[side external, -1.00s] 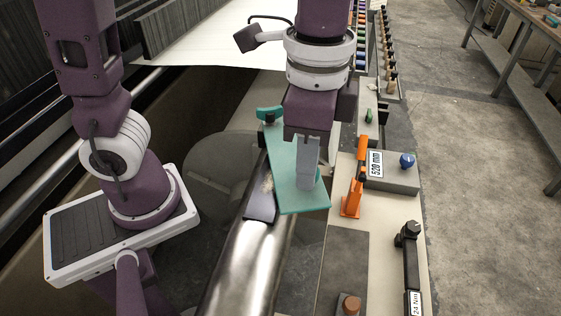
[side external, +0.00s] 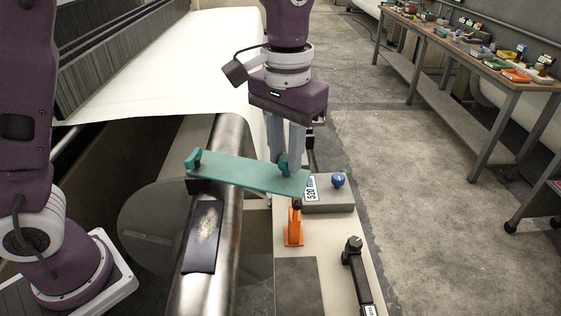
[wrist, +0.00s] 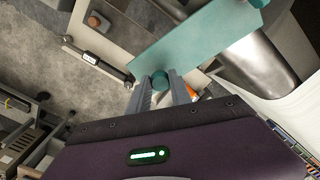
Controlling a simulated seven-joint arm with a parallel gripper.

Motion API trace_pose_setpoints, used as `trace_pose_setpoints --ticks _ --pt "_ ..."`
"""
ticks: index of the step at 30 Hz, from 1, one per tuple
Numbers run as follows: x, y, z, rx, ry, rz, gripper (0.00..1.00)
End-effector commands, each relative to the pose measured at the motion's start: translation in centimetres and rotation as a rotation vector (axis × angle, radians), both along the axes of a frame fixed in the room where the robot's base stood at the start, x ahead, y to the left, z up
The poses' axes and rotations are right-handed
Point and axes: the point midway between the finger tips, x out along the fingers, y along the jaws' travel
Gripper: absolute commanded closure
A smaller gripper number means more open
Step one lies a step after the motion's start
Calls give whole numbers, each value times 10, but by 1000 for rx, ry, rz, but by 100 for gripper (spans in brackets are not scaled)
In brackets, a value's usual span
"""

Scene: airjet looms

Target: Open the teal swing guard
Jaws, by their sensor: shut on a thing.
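The teal swing guard (side external: 240,174) is a flat plate lying crosswise over the shiny metal roller in the side external view. Its left end sits at a teal pivot piece, and its right end reaches over the pale bench. My gripper (side external: 284,160) is above the right part of the guard, shut on its round teal knob (side external: 283,168). In the wrist view the guard (wrist: 194,42) runs diagonally, and the knob (wrist: 160,79) is between my fingertips (wrist: 162,90). A dark rectangular plate (side external: 204,236) with a pale dusty patch lies uncovered on the roller.
An orange bracket (side external: 294,229) stands just below the guard's right end. A black handled tool (side external: 356,270) lies nearer the bench edge. The floor to the right is open.

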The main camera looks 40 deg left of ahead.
Motion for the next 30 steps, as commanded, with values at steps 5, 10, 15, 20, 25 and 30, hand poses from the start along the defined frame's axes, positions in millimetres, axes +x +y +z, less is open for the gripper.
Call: trace_pose_setpoints --ticks 5,10,15,20,25,30 --pt "9 6 1 -3 -5 64 100" --pt "13 10 1 -3 -5 96 100" --pt "14 10 1 -3 -5 105 100" --pt "14 10 1 -3 -5 105 100" --pt "14 10 1 -3 -5 104 69" --pt "13 10 1 -2 -3 104 53"
